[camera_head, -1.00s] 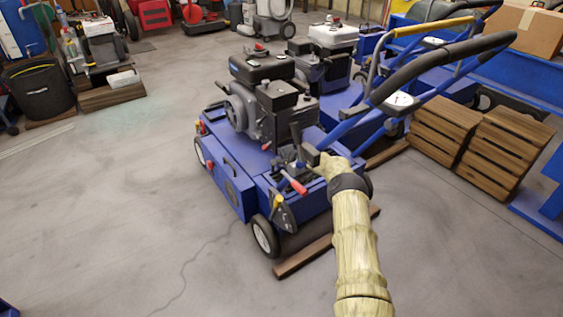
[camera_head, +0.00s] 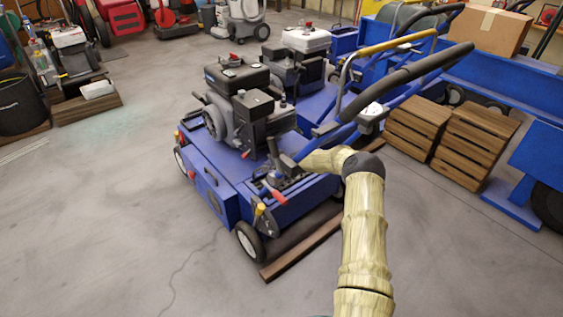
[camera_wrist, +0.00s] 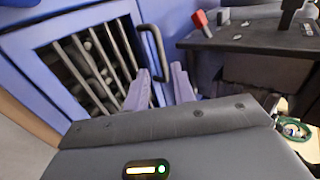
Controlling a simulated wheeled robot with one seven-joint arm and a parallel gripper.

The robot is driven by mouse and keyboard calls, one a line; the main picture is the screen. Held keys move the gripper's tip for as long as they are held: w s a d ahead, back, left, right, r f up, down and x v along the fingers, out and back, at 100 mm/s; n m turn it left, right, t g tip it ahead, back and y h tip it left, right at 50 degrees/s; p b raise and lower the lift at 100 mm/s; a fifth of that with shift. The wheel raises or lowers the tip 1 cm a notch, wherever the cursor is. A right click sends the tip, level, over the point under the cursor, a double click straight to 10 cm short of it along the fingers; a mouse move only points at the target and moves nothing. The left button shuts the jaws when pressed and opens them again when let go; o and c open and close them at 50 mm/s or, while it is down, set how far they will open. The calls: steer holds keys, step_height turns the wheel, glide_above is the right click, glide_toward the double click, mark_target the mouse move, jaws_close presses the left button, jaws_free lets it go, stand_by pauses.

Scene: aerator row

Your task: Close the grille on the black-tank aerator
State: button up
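The black-tank aerator (camera_head: 250,150) is the nearer blue machine in the head view, with a black engine and tank (camera_head: 237,75) on top. A black curved handle (camera_wrist: 153,45) stands on the frame's right side. My gripper (camera_wrist: 163,75) is open, its two pale purple fingers apart, with the handle's lower end showing between them. I cannot tell whether they touch it. In the head view my gripper is hidden behind the aerator's rear parts and my arm.
A second aerator with a white tank (camera_head: 306,40) stands just behind. Wooden crates (camera_head: 470,140) are at the right. The handlebar (camera_head: 400,85) rises close to my arm. A red-tipped lever (camera_wrist: 201,22) is right of the handle. The floor (camera_head: 110,220) at left is clear.

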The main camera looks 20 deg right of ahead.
steer(key=p+v, duration=0.3)
steer(key=v, duration=0.5)
steer(key=shift+s+r, duration=0.15)
steer(key=shift+r, duration=0.05)
